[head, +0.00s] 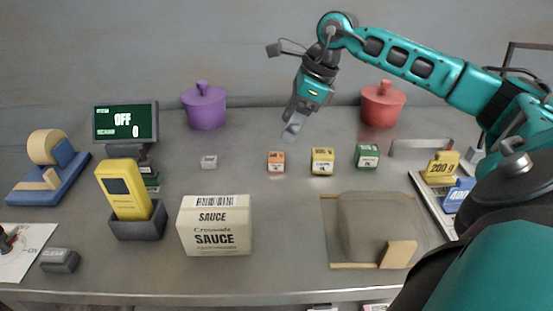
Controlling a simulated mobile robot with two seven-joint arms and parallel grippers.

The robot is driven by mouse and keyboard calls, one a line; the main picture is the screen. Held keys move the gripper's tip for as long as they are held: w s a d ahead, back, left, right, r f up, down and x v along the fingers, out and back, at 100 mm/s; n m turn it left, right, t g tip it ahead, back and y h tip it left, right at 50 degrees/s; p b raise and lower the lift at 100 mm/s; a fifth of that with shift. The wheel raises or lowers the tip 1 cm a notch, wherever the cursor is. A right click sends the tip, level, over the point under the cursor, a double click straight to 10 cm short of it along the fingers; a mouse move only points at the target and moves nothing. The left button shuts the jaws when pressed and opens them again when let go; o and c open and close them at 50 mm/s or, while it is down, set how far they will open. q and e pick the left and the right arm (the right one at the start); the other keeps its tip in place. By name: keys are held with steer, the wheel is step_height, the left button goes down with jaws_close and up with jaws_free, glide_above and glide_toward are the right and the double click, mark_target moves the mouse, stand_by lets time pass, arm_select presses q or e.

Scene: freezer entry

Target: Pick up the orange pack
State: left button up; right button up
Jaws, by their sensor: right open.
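The orange pack (276,162) is a small box standing on the grey metal counter, near the middle of the head view. A yellow pack (322,161) stands just to its right, with a gap between them. My right gripper (291,131) hangs above and behind the orange pack, slightly to its right. It points down, is open and holds nothing visible. It does not touch the pack. My left gripper is not in view.
A large sauce box (215,226) stands in front. Purple (205,107) and red (382,104) lidded pots stand at the back. The counter directly around the orange pack is clear.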

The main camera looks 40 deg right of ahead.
mark_target(277, 156)
steer(key=x, duration=0.4)
steer(key=shift+a+f, duration=0.1)
steer(key=shift+f, duration=0.2)
steer(key=shift+d+x, duration=0.2)
steer(key=shift+x, duration=2.45)
steer(key=shift+s, duration=0.15)
steer(key=c, duration=1.1)
